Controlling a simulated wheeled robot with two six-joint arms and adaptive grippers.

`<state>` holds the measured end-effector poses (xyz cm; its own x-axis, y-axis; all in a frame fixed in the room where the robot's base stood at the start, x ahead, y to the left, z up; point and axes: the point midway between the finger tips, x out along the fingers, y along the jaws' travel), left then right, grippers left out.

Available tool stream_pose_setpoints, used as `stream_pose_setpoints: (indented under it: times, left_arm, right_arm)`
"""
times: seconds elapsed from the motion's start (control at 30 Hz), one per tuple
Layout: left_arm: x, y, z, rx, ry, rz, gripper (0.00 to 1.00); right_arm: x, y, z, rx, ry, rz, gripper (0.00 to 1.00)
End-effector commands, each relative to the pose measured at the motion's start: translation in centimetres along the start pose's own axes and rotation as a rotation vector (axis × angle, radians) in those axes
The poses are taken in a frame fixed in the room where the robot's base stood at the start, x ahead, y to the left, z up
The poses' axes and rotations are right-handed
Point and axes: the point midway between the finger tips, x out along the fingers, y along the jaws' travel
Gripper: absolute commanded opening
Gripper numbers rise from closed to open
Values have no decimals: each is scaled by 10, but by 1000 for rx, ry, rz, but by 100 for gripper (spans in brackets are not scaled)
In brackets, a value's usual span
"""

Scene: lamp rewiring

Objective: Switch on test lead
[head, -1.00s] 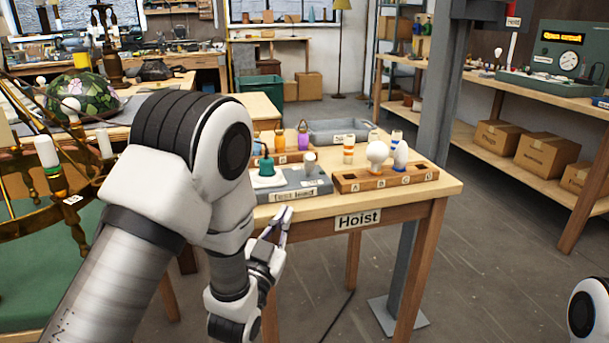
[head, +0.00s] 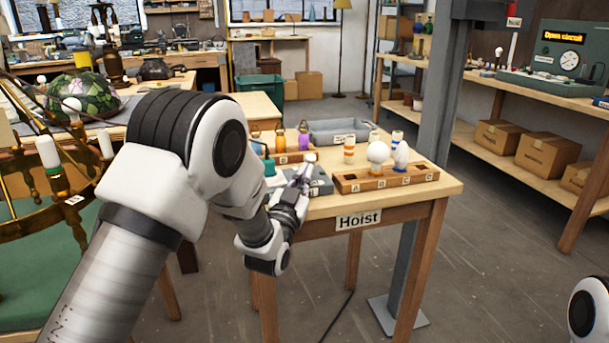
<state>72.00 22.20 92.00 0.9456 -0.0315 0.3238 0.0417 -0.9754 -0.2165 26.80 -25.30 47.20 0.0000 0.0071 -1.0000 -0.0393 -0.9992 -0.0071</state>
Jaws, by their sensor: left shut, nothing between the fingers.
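The grey test lead box (head: 322,186) sits on the hoist table at its left side. My left gripper (head: 304,172) is shut and empty over the front of the box, close to its pale round knob (head: 310,157). I cannot tell whether the fingers touch the knob or the box. The gripper and wrist hide the box's label and much of its left part. A dark green piece (head: 269,166) shows at the box's left. My right gripper is out of view; only a bit of my right arm shows at the lower right edge.
A wooden rack (head: 385,180) marked with letters holds white bulbs to the right of the box. Orange and purple items and a grey tray (head: 340,130) stand behind. A tester (head: 560,62) on the right shelf reads "Open circuit". A chandelier (head: 55,190) stands at left.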

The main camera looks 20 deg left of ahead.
Motion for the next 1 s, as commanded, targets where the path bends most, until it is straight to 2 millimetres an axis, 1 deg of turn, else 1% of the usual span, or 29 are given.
stream_pose_setpoints:
  times: [0.17, 0.27, 0.4, 0.67, 0.87, 1.0]
  left_arm:
    - [1, 0, -2, -10, -15, 1, 0]
    - [3, -2, -6, -31, -47, 1, 0]
    - [3, -2, -4, -58, -89, 0, 0]
    - [5, -3, -6, -98, -150, 1, 0]
    - [9, -6, -12, -155, -234, 0, 0]
    - [14, -10, -16, -204, -306, 0, 0]
  right_arm:
    - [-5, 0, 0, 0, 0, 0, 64]
    - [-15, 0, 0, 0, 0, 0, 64]
    - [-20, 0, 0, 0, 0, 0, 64]
    - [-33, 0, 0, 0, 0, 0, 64]
    - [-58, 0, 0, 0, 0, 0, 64]
    - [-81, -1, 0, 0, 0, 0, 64]
